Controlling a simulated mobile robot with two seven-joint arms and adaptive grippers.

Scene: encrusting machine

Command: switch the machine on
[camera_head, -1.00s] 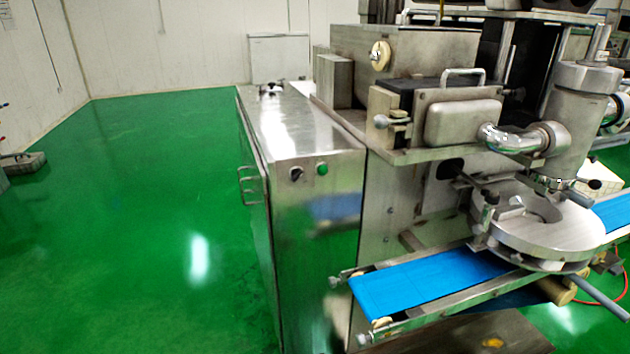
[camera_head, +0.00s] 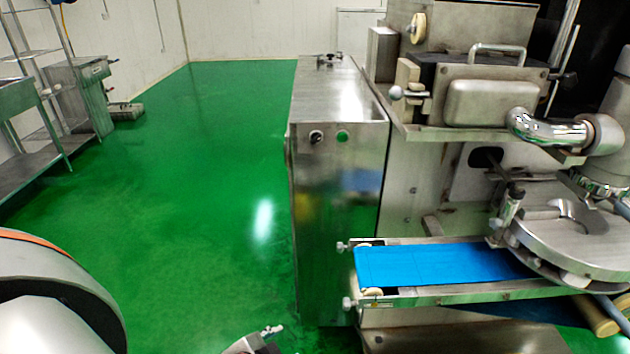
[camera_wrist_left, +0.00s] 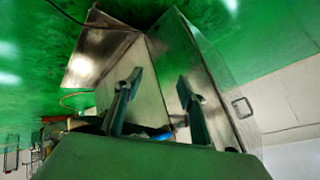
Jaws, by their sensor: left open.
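The metal encrusting machine (camera_head: 448,205) fills the right half of the head view. Its cabinet front (camera_head: 335,215) carries a dark knob switch (camera_head: 316,137) on the upper left and a round green button (camera_head: 342,136) beside it. My left gripper (camera_head: 262,341) just enters at the bottom edge of the head view, below and apart from the cabinet controls. In the left wrist view its two fingers (camera_wrist_left: 158,90) are apart with nothing between them, and metal cabinet panels lie beyond. The controls cannot be made out there. My right gripper is not in view.
A blue conveyor belt (camera_head: 435,272) juts out low on the machine's front, right of the cabinet. A metal shelf rack (camera_head: 40,150) stands at the left. Green floor (camera_head: 190,190) is clear between them. A cabinet handle (camera_wrist_left: 242,107) shows in the left wrist view.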

